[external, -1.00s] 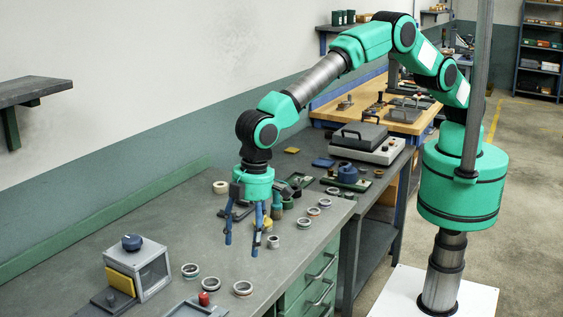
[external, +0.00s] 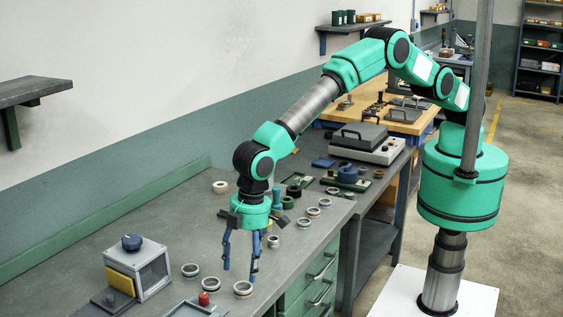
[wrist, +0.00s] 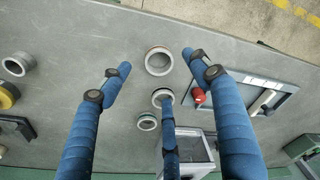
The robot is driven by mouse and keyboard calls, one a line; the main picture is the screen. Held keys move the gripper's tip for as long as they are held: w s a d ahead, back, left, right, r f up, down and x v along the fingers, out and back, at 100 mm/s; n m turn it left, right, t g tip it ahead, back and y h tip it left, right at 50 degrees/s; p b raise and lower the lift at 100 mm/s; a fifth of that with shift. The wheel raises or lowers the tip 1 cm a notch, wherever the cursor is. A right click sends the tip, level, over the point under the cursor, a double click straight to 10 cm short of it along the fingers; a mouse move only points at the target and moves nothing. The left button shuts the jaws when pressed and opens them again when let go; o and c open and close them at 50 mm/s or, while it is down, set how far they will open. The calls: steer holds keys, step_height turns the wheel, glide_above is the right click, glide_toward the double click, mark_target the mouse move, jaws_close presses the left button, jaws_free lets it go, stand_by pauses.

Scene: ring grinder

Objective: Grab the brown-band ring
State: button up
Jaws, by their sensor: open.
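The brown-band ring (external: 243,288) lies flat near the bench's front edge, a pale ring with a thin brownish band. It also shows in the wrist view (wrist: 148,66), between my fingers and clear of them. My gripper (external: 240,273) is open and empty, pointing down above the bench, with its fingertips close behind and over the ring in the external view. In the wrist view my gripper (wrist: 157,64) has its blue fingers spread. Its middle finger partly covers a second ring (wrist: 157,94). Fingertip height above the bench is hard to tell.
A smaller ring (external: 190,270) lies left of the second one. A red knob (external: 203,298) stands on a grey tray (external: 180,308) beside the target ring. A grey box with a dark knob (external: 150,268) stands further left. More rings (external: 304,222) lie behind on the bench.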

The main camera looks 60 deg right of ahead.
mark_target(244, 282)
steer(key=shift+f, duration=0.4)
steer(key=shift+f, duration=0.15)
steer(key=shift+w+a+f, duration=0.15)
steer(key=shift+f, duration=1.1)
steer(key=shift+w+a+f, duration=0.1)
steer(key=shift+a+f, duration=0.05)
steer(key=shift+f, duration=1.05)
steer(key=c, duration=1.3)
